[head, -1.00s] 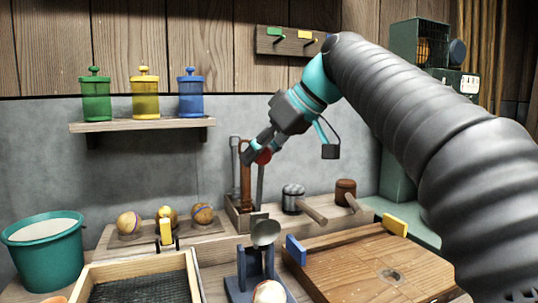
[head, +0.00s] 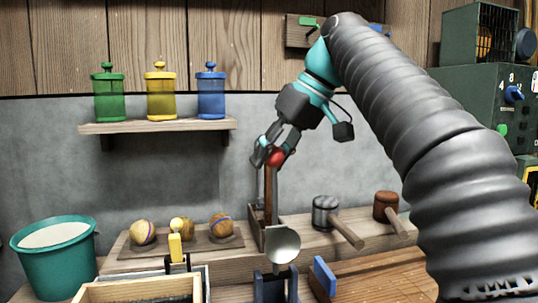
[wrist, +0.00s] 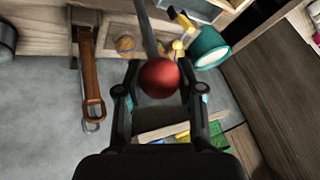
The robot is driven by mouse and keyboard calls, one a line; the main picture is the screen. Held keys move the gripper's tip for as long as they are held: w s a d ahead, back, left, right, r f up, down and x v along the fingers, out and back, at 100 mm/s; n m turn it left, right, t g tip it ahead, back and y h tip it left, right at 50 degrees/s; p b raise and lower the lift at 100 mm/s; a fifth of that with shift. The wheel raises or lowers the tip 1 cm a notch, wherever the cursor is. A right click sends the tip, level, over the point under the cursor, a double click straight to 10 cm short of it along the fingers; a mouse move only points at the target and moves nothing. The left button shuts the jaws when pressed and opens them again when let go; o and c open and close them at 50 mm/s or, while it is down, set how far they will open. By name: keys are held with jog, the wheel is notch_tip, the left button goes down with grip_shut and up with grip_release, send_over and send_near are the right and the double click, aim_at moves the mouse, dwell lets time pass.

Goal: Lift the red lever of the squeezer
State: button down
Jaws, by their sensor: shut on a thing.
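The squeezer (head: 268,287) is a blue stand with a grey round cup (head: 282,245) on top; its lower part is cut off by the head view's bottom edge. The lever's red ball knob (head: 277,157) is high above the stand, between the fingers of my gripper (head: 270,153). In the wrist view the knob (wrist: 159,79) sits between both fingers, and a thin grey rod (wrist: 147,32) runs away from it. My gripper is shut on the knob. The rod's lower end is hard to tell from the tools behind it.
A wooden rack with a brown-handled tool (head: 268,195) stands behind the lever. Two mallets, one grey (head: 325,211) and one brown (head: 385,206), lie to its right. A wooden frame (head: 140,290) is at front left. A teal bucket (head: 55,262) stands farther left.

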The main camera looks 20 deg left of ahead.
jog(key=c, duration=1.2)
grip_release()
jog(key=shift+w+d+f, duration=0.1)
jog(key=shift+w+f, duration=0.1)
jog(key=shift+f, duration=0.05)
jog(key=o, duration=0.5)
jog(key=shift+w+d, duration=0.15)
jog(key=shift+s+r, duration=0.15)
jog(key=shift+s, duration=0.05)
jog(key=shift+r, duration=0.1)
jog(key=shift+v, duration=1.2)
jog(key=d, duration=0.4)
jog(key=w+d, duration=0.1)
jog(key=d, duration=0.7)
jog(key=shift+w+r, duration=0.1)
jog(key=shift+w, duration=0.05)
